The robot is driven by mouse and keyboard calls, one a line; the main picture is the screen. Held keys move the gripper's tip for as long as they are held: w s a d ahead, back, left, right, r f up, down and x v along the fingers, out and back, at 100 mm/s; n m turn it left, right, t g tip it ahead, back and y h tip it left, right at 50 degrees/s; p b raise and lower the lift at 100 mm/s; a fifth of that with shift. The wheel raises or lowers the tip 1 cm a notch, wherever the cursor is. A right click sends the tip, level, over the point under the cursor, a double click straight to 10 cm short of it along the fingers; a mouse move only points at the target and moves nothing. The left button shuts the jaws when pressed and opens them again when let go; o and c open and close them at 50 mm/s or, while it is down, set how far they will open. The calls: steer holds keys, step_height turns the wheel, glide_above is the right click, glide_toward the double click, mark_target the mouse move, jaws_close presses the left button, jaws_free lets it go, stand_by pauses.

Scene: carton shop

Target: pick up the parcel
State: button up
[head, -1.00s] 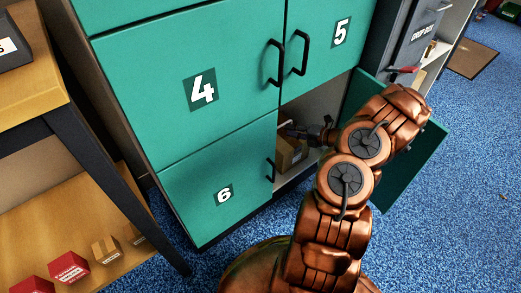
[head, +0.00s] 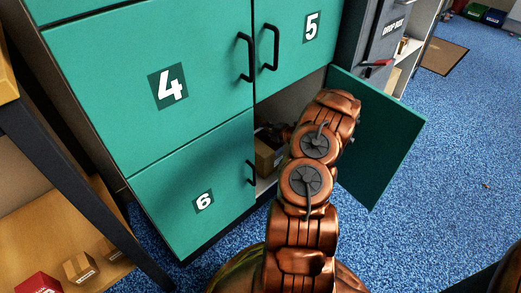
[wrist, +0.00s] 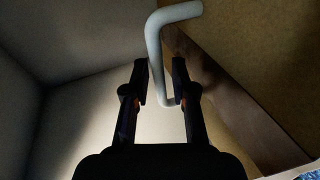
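The parcel (head: 267,156) is a brown cardboard box inside the open lower compartment of the green locker, partly hidden by my arm. In the wrist view its brown face with a darker strip (wrist: 225,95) fills the right side. A pale grey bent handle (wrist: 154,45) stands out beside that face. My gripper (wrist: 161,80) is open, with one black finger on each side of the handle's long bar. A narrow gap shows on the right; I cannot tell whether the left finger touches. In the head view my gripper is mostly hidden behind my arm.
The green compartment door (head: 385,135) stands open to the right of my arm. Locker door 6 (head: 200,190) is shut on the left. A wooden shelf unit (head: 65,240) with small boxes stands at the far left. Blue carpet (head: 440,210) is clear on the right.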

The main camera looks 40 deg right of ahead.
steer(key=shift+w+f, duration=0.25)
steer(key=shift+w, duration=0.4)
steer(key=shift+c, duration=0.2)
jaws_close()
